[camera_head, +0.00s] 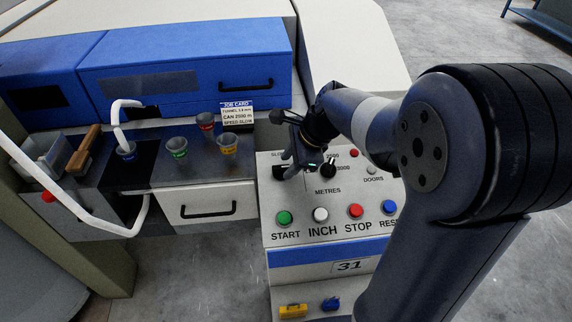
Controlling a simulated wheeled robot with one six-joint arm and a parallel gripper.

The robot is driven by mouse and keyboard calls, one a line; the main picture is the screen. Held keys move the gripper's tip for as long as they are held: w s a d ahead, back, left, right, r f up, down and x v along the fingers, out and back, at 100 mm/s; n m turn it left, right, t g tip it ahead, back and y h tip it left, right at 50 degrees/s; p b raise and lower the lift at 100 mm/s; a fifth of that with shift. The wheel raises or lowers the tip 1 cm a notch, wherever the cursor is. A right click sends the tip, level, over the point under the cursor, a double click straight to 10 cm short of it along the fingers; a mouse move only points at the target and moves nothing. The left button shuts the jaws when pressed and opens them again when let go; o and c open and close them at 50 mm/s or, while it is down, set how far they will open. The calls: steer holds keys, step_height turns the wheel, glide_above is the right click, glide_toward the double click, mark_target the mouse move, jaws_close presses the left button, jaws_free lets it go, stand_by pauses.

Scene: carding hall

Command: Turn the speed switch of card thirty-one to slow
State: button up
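The control panel (300,213) of card thirty-one stands in the middle, with the number plate 31 (349,266) on its front. At its upper left, a label starting "SLO" is partly covered. Below it a dark switch (279,172) shows, mostly hidden, so its pointer direction cannot be read. My gripper (298,165) reaches down over this corner, its fingers close to the dark switch. I cannot tell whether they touch it or how far apart they are. A black METRES knob (328,169) sits just right of the fingers.
START (284,217), INCH (321,214), STOP (355,210) and blue reset (389,207) buttons line the panel's lower part. A job card (237,112) reads speed slow. A white curved tube (75,195) crosses the left.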

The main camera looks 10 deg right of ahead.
mark_target(281, 170)
steer(key=shift+w+a+f, duration=0.4)
steer(key=shift+a+f, duration=0.15)
steer(key=shift+w+a+f, duration=0.1)
steer(key=shift+a+f, duration=0.05)
steer(key=shift+f, duration=0.25)
jaws_close()
